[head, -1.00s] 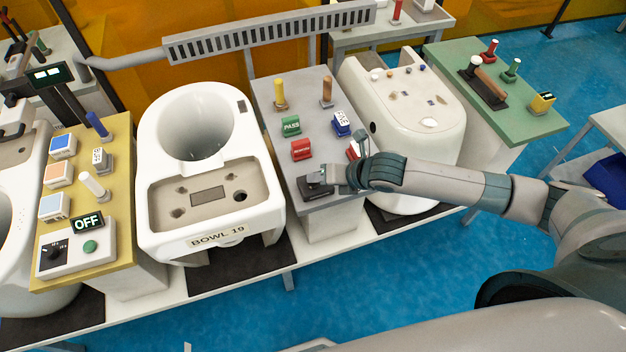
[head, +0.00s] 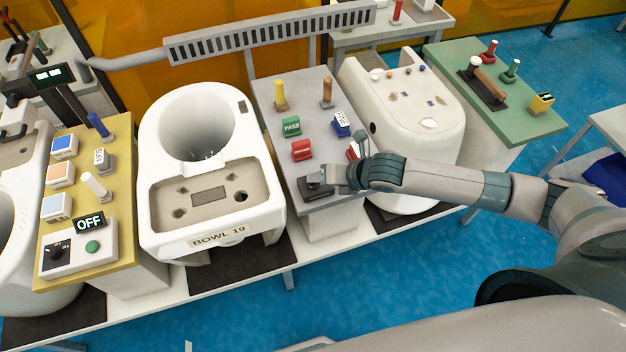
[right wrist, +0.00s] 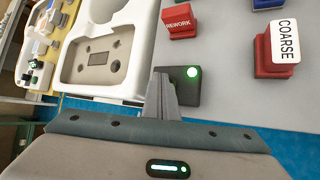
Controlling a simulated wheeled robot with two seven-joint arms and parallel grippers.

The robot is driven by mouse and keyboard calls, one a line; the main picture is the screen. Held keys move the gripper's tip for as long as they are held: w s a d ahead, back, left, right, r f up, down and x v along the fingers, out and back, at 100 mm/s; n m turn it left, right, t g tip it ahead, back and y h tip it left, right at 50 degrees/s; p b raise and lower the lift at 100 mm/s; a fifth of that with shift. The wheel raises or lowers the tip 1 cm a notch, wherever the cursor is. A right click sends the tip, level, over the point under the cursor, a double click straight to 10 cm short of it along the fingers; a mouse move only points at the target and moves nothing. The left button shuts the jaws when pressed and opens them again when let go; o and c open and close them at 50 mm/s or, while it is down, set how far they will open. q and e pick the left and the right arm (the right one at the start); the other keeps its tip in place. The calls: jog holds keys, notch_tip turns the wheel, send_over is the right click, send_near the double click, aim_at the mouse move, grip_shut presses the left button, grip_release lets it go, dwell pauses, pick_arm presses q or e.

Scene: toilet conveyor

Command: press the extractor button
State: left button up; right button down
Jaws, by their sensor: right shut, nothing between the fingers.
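A small dark box (head: 316,187) sits at the front of the grey stand's top. In the right wrist view this dark box (right wrist: 187,94) carries a round button lit green (right wrist: 194,72). My right gripper (head: 338,178) is shut and empty, right beside the dark box. In the right wrist view its closed fingers (right wrist: 161,85) point at the box's left part and hide some of it; whether they touch it I cannot tell. A control box with a dial and a green button (head: 92,246) stands on the yellow stand, by an OFF sign (head: 88,223). No label reading extractor is legible.
Red REWORK (head: 302,150), green PASS (head: 291,127) and blue (head: 341,124) stamps and upright handles stand on the grey stand (head: 290,88). White toilet BOWL 19 (head: 150,150) is to the left, another bowl (head: 445,135) to the right.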

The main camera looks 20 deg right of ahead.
aim_at(318, 185)
jog(key=shift+r+p, duration=1.4)
jog(key=shift+r, duration=0.15)
jog(key=shift+r+p, duration=0.75)
jog(key=shift+r, duration=0.75)
jog(key=shift+d, duration=0.15)
